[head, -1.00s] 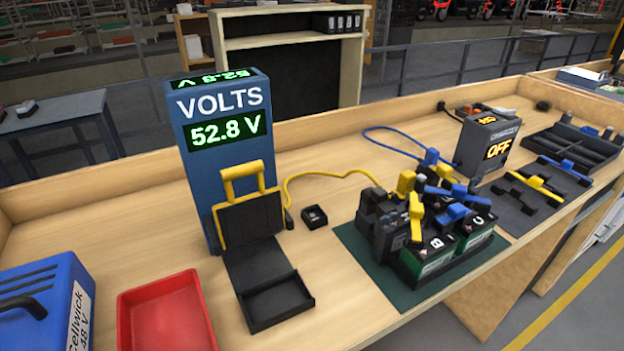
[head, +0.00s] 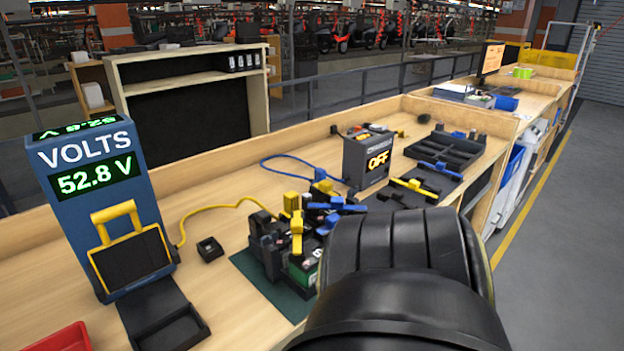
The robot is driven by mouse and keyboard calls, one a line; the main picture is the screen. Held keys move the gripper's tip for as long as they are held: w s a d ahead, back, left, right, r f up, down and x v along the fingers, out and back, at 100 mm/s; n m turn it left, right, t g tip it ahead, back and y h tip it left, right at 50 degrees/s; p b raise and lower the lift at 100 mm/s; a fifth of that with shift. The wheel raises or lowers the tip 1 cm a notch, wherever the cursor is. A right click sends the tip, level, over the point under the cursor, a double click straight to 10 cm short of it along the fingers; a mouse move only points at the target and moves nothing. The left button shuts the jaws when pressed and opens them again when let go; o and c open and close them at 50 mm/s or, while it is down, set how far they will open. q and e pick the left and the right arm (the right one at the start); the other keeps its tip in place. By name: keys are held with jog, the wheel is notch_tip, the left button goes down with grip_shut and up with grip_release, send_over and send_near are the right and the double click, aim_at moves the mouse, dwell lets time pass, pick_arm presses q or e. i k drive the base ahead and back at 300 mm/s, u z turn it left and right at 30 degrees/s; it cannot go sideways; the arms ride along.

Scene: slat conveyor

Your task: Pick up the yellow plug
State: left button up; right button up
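Several yellow pieces show in the head view, and I cannot tell for certain which one is the plug. A yellow cable (head: 215,208) runs from beside the volts meter to a cluster of dark batteries (head: 266,246). Yellow plug-like pieces (head: 291,203) stand on that cluster, close to where the cable ends. Another upright yellow piece (head: 297,230) stands in front of them. Blue pieces (head: 328,224) sit among them.
The blue volts meter (head: 95,205) reads 52.8 V at left. A grey box (head: 367,160) showing OFF stands behind the batteries. A yellow-handled tool (head: 414,187) lies on a dark mat. A black tray (head: 445,150) and small black socket (head: 210,249) are nearby. The bench has a raised back rim.

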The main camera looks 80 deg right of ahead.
aim_at(291, 198)
jog(key=k, duration=0.35)
jog(key=z, duration=1)
